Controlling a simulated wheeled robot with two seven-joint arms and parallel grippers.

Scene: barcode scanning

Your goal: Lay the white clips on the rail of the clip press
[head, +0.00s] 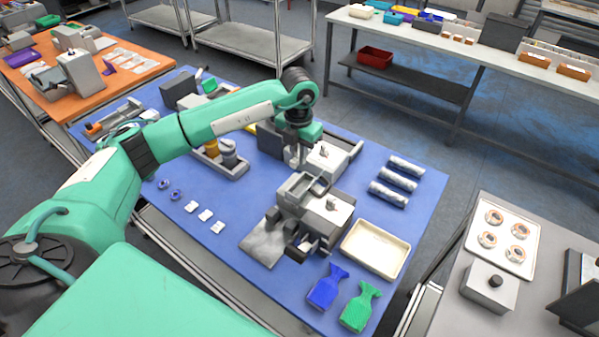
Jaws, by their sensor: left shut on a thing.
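White clips (204,215) lie in a short diagonal row of three on the blue table top, left of the middle. A grey machine with a pale top block and a small knob (315,205), which looks like the clip press, stands right of them; I cannot clearly make out its rail. My left gripper (296,160) points down just behind this machine, beside a second pale-topped machine (328,158). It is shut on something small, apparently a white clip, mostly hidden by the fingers. My right gripper is not in view.
Several silver rolls (395,180) lie behind. The table between clips and machine is clear.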

